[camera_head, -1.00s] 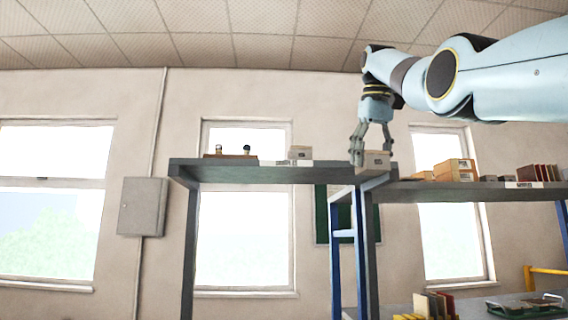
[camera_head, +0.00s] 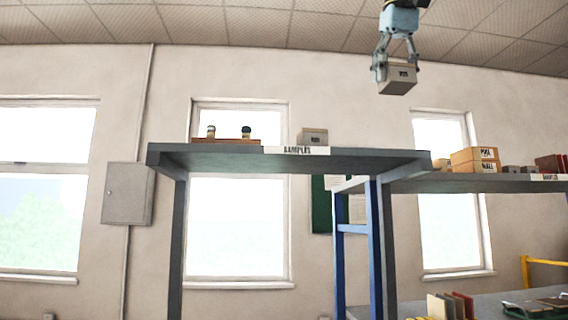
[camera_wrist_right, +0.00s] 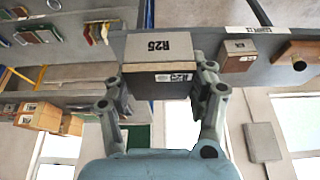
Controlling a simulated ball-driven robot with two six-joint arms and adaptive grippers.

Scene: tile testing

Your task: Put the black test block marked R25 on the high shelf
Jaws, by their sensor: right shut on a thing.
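The block marked R25 (camera_head: 397,78) is held high above the grey high shelf (camera_head: 375,157) in the head view. In the right wrist view the block (camera_wrist_right: 158,48) shows a pale face with R25 upside down and a darker labelled side. My right gripper (camera_head: 396,72) is shut on it, with fingers on both sides; the fingers also show in the right wrist view (camera_wrist_right: 160,88). The block is clear of the shelf, over its right part in the picture. The right part of the shelf looks bare. My left gripper is not in view.
A lower shelf (camera_head: 460,183) at right holds wooden boxes (camera_head: 475,160) and small blocks. A grey wall cabinet (camera_head: 128,193) hangs at left.

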